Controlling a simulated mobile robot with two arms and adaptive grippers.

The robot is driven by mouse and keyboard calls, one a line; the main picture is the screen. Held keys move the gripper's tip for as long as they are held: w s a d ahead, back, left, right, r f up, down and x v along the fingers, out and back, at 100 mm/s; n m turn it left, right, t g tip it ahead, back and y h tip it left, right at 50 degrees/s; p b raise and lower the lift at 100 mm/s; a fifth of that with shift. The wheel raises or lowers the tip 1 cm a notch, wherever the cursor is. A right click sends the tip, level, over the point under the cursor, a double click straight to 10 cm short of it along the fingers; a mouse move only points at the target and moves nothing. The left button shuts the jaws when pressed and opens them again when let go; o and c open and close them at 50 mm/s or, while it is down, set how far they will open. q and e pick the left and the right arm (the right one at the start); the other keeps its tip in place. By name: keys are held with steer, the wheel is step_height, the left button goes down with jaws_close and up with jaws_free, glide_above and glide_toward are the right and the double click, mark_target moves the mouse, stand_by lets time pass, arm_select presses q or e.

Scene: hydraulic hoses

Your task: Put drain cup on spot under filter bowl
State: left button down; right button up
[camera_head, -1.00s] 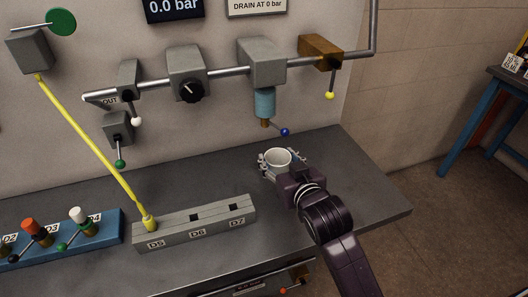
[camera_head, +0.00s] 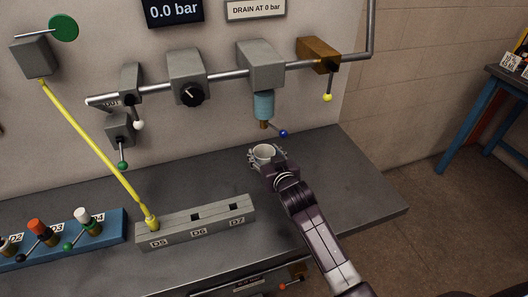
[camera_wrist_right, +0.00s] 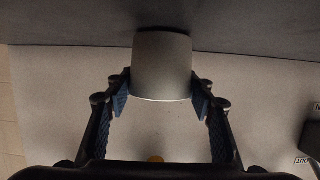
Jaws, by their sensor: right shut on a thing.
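The drain cup (camera_head: 264,152), white and open-topped, is upright between the fingers of my right gripper (camera_head: 267,161), which is shut on it. In the right wrist view the cup (camera_wrist_right: 162,66) is between both blue finger pads. The teal filter bowl (camera_head: 264,105) hangs from a grey block on the pipe, with a brass drain (camera_head: 265,125) and a blue-knobbed lever (camera_head: 283,133) at its bottom. The cup appears below the drain in the head view. I cannot tell whether it touches the bench. No marked spot is visible. My left gripper is out of view.
The grey bench (camera_head: 335,190) is clear around and right of the cup. A grey socket block (camera_head: 195,222) with a yellow hose (camera_head: 100,160) is at front left. A blue rack (camera_head: 65,240) with coloured fittings is further left. The wall stands behind.

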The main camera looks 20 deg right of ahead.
steer(key=shift+w, duration=0.1)
steer(key=shift+f, duration=0.2)
steer(key=o, duration=1.2)
steer(key=shift+c, duration=0.2)
steer(key=shift+r, duration=0.15)
steer(key=v, duration=1.2)
steer(key=shift+r+b, duration=0.1)
steer(key=shift+b, duration=0.3)
